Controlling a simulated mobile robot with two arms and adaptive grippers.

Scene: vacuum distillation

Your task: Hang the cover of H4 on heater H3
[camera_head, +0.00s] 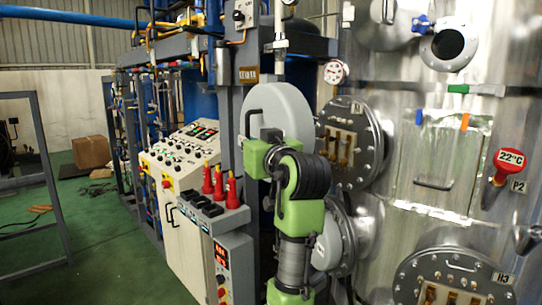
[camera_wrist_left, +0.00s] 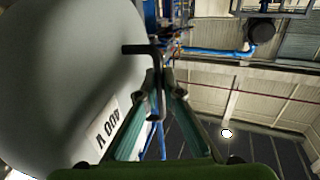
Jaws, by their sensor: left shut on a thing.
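My left gripper (camera_head: 252,143) is shut on the black handle (camera_wrist_left: 155,62) of a round grey cover (camera_head: 285,112). The cover is held up in front of the metal column. In the left wrist view the cover (camera_wrist_left: 62,75) fills the left side and bears a "400 V" label; the fingertips (camera_wrist_left: 160,95) meet at the handle. Heater H3 (camera_head: 440,280) is at the lower right, an uncovered round flange with brass terminals, apart from the cover and cut by the picture's bottom edge. My right gripper is not in view.
Another uncovered flange (camera_head: 353,140) with terminals is right of the held cover. A second grey cover (camera_head: 333,243) sits lower, partly behind my arm. A control panel (camera_head: 185,160) stands left.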

